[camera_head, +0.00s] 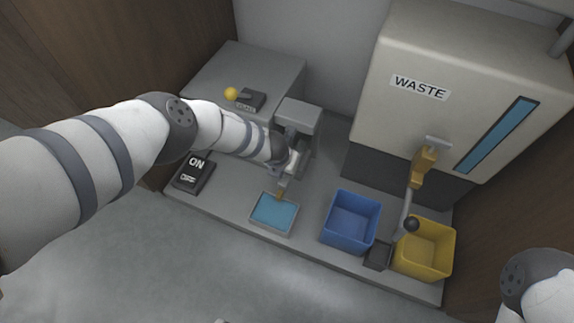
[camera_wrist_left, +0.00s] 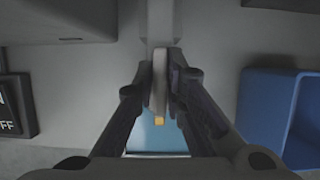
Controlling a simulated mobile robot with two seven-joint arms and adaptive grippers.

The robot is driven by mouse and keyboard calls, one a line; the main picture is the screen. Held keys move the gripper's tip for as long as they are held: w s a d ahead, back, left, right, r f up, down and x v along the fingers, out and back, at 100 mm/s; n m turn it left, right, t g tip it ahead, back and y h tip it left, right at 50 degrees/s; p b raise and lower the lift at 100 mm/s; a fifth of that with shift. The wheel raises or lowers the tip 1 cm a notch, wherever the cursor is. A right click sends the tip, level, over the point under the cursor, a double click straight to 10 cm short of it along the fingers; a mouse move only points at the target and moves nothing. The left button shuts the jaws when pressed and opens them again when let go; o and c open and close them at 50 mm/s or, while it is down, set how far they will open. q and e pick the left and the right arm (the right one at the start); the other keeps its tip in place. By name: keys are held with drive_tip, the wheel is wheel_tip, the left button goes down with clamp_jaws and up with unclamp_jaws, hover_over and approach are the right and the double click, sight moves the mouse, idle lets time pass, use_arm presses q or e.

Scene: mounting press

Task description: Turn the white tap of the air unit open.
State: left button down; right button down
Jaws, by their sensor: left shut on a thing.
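The air unit (camera_head: 299,115) is a grey block on a post in the middle of the bench. My left gripper (camera_head: 288,172) is at the front of this post, its arm reaching in from the left. In the left wrist view my left gripper (camera_wrist_left: 160,88) is closed around a narrow pale piece, which looks like the white tap (camera_wrist_left: 159,82). Its fingers hide most of the tap, so its turn angle cannot be read. A small orange tip (camera_wrist_left: 159,121) shows just below it, above a blue-surfaced tray (camera_head: 274,214). My right gripper is out of view.
A black ON/OFF plate (camera_head: 194,171) lies left of the tray. A blue bin (camera_head: 351,222) and a yellow bin (camera_head: 426,250) stand to the right. A yellow ball knob (camera_head: 231,93) sits at back left.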

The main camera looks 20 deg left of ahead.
use_arm(q)
drive_tip(key=c, duration=1.7)
unclamp_jaws()
drive_tip(key=shift+s+f, duration=0.15)
drive_tip(key=shift+r, duration=0.2)
drive_tip(key=shift+d+r, duration=0.1)
drive_tip(key=shift+r, duration=0.25)
drive_tip(key=v, duration=1.1)
drive_tip(key=shift+s, duration=0.1)
